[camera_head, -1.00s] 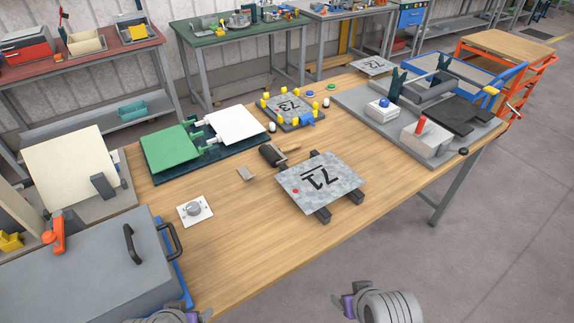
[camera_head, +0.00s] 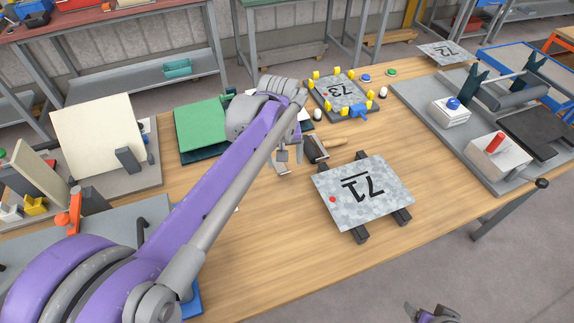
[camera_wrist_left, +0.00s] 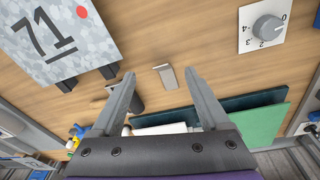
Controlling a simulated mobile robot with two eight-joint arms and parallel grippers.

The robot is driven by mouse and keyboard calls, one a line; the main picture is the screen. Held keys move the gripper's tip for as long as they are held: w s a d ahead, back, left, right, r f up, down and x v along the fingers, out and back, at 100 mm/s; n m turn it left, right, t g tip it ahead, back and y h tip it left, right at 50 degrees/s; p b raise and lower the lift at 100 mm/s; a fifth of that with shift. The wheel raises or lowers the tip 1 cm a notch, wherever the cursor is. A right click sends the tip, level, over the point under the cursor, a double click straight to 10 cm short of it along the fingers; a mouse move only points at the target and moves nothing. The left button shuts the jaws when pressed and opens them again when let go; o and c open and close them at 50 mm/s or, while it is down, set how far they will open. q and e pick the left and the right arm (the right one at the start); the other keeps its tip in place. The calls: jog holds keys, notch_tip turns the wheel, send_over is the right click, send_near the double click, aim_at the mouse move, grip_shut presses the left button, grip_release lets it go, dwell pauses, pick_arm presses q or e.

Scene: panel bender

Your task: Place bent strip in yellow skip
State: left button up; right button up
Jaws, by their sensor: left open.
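The bent strip is a small grey metal piece (camera_head: 283,168) lying on the wooden table, left of plate 71. In the left wrist view the strip (camera_wrist_left: 166,77) shows between and beyond my open fingers. My left gripper (camera_head: 290,152) is open, empty and just above it; the arm crosses the picture from lower left. My right gripper (camera_head: 430,312) shows only partly at the bottom edge; its jaw state is unclear. A small yellow object (camera_head: 35,205) is at the far left; I cannot tell if it is the yellow skip.
Plate 71 (camera_head: 365,190) rests on two black bars. A black roller (camera_head: 315,150) lies close beside the strip. A green panel (camera_head: 200,132) is behind my arm, and plate 73 (camera_head: 342,92) stands farther back. The dial (camera_wrist_left: 267,28) shows in the wrist view.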

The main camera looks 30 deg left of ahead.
pick_arm(q)
jog(key=w+a+f+n+g, duration=0.1)
jog(key=w+a+n+g, duration=0.15)
jog(key=w+a, duration=0.3)
send_over(282, 171)
jog(key=shift+t, duration=0.45)
jog(key=f, duration=0.5)
jog(key=shift+w+a+f, duration=0.25)
jog(key=shift+s+d+f, duration=0.15)
jog(key=shift+f, duration=1.2)
jog(key=shift+s+d+f, duration=0.1)
jog(key=shift+d+f, duration=0.05)
jog(key=shift+f, duration=1.2)
grip_shut()
